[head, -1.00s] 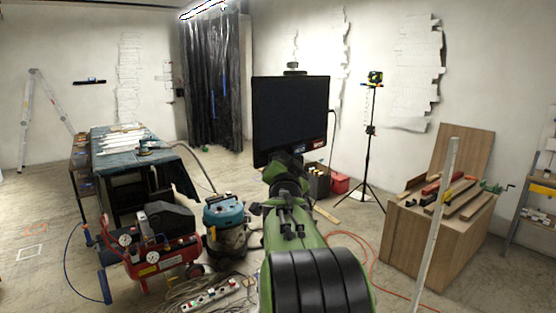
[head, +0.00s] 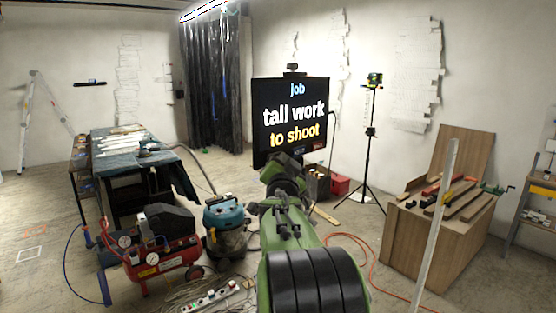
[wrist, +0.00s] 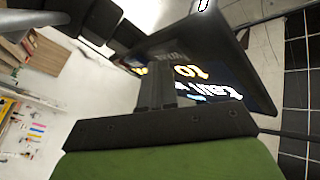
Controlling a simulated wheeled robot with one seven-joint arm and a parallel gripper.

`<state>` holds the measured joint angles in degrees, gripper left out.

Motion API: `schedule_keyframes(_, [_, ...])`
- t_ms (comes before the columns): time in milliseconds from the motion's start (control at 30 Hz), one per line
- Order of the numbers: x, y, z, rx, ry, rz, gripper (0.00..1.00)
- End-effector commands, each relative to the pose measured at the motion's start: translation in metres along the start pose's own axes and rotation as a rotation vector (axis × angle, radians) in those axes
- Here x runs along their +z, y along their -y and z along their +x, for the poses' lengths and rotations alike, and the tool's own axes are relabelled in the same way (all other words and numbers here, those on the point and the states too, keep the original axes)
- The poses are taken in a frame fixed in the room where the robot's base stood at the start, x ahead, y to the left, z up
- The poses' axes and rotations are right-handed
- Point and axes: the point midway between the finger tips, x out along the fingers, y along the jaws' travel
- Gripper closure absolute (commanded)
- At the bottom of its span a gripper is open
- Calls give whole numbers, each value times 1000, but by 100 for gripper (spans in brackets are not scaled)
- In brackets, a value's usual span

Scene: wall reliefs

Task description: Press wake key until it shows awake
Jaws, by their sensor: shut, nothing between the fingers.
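A black monitor (head: 291,115) faces me, lit with the words "job", "tall work" and "to shoot" in blue, white and orange. On its lower edge are a dim small key or label (head: 299,150) and a red one (head: 318,145); their lettering is too small to read, so I cannot tell which is the wake key. My gripper (wrist: 163,68) is shut and empty, close to the monitor's lower edge. In the wrist view the lit screen (wrist: 205,75) shows upside down behind the fingers. In the head view my arm hides the fingertips, so I cannot tell if they touch.
A blue-topped vacuum (head: 224,215) and a red compressor (head: 165,255) stand at left, by a cloth-covered table (head: 125,165). A tripod (head: 367,150) stands behind at right. A wooden box (head: 430,245) with clamps is at right. A pale upright bar (head: 437,225) stands in front of it.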

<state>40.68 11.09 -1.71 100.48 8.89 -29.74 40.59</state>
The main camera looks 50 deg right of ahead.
Motion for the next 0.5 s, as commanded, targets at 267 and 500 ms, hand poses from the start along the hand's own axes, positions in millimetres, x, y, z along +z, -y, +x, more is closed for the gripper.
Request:
schedule_keyframes(267, [1, 1, 1, -1, 1, 1, 100])
schedule_keyframes(500, [-2, -3, -4, -1, -2, 1, 100])
